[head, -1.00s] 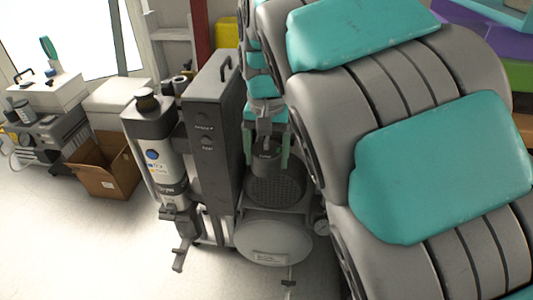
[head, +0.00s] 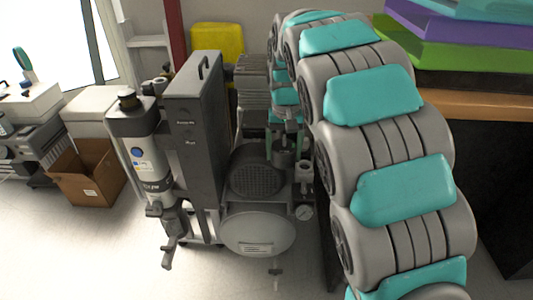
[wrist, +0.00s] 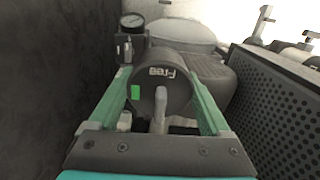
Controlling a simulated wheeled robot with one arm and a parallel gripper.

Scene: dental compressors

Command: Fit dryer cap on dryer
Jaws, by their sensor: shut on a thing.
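My gripper (head: 285,143) reaches down between the compressor and my arm in the head view. Its green fingers are shut on a dark grey cylindrical piece, which looks like the dryer cap (head: 283,158). In the wrist view the cap (wrist: 165,72) sits between the two fingers, with pale lettering and a small green patch on its face. A white upright cylinder with a blue round label, apparently the dryer (head: 144,160), stands at the left of the compressor unit. A dark knob (head: 128,99) is on its top. The gripper is well to its right, beyond the tall cabinet.
A tall dark cabinet (head: 193,145) with a top handle stands between the dryer and my gripper. The compressor's rounded grey tank (head: 257,232) and pressure gauge (head: 304,212) are close below. A cardboard box (head: 88,180) lies left. The front floor is clear.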

